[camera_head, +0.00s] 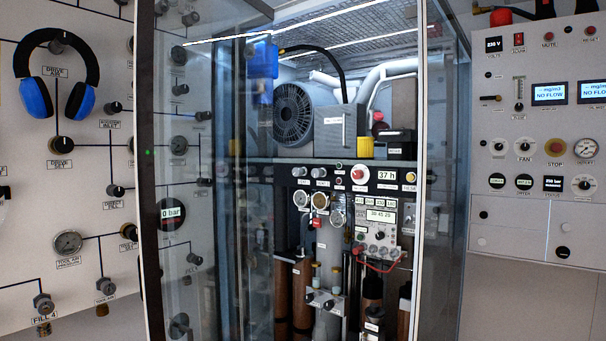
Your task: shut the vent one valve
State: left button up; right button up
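The cabinet (440,200) stands in the middle with clear glass sides, and its front looks open. A row of small knobs runs along its dark middle panel. Two grey knobs sit side by side there: a left knob (303,172) and a right knob (320,172), each with a small label below. The labels are too small to read surely, so I cannot tell which valve is vent one or whether it is open. Neither of my grippers is in view.
Below the knobs are gauges (322,200), cylinders (303,290) and a red hose (382,265). A glass pane (205,240) covers part of the left wall panel, where blue headphones (57,75) hang. A control panel (540,210) with a red stop button stands at right.

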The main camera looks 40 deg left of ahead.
aim_at(297, 172)
jog(key=u, duration=1.25)
